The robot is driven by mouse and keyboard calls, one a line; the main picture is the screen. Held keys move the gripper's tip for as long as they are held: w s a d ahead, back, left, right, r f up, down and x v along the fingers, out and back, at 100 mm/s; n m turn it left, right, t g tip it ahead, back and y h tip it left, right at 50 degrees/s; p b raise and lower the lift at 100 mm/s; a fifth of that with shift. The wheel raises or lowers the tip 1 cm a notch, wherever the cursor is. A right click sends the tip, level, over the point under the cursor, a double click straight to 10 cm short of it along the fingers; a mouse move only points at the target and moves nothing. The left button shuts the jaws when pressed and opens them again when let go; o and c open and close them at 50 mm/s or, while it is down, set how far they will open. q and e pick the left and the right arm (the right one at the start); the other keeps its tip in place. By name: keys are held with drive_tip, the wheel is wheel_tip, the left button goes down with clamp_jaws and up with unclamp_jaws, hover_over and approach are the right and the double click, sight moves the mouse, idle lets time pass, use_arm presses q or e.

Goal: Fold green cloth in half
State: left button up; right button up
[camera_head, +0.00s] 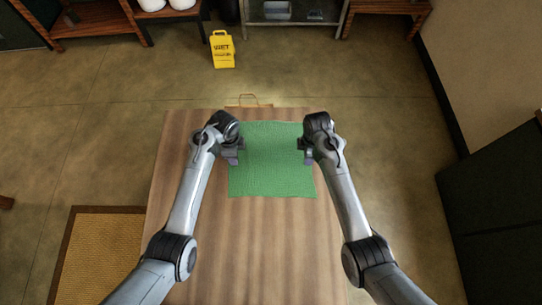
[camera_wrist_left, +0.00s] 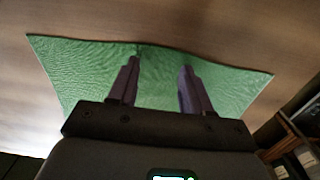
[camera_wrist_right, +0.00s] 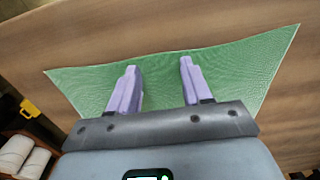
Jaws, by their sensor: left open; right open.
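The green cloth (camera_head: 272,165) lies spread out on the wooden table. It also shows in the left wrist view (camera_wrist_left: 155,75) and in the right wrist view (camera_wrist_right: 160,75). My left gripper (camera_head: 239,153) is open at the cloth's left side, and its fingers (camera_wrist_left: 159,62) reach over the cloth. My right gripper (camera_head: 302,151) is open at the cloth's right side, and its fingers (camera_wrist_right: 158,65) are over the cloth. Neither gripper holds the cloth. The far corners are partly hidden by my arms in the head view.
The wooden table (camera_head: 255,245) is bare in front of the cloth. A yellow wet-floor sign (camera_head: 222,50) stands on the floor beyond the table. A small light-brown frame-like object (camera_head: 249,101) shows at the table's far edge. A mat (camera_head: 98,255) lies on the floor at left.

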use_arm(q)
drive_tip(key=shift+f, duration=0.2)
drive_tip(key=shift+c, duration=0.2)
use_arm(e)
drive_tip(key=shift+f, duration=0.2)
drive_tip(key=shift+c, duration=0.2)
use_arm(q)
clamp_jaws()
use_arm(e)
clamp_jaws()
use_arm(q)
drive_tip(key=shift+r, duration=0.2)
use_arm(e)
drive_tip(key=shift+r, duration=0.2)
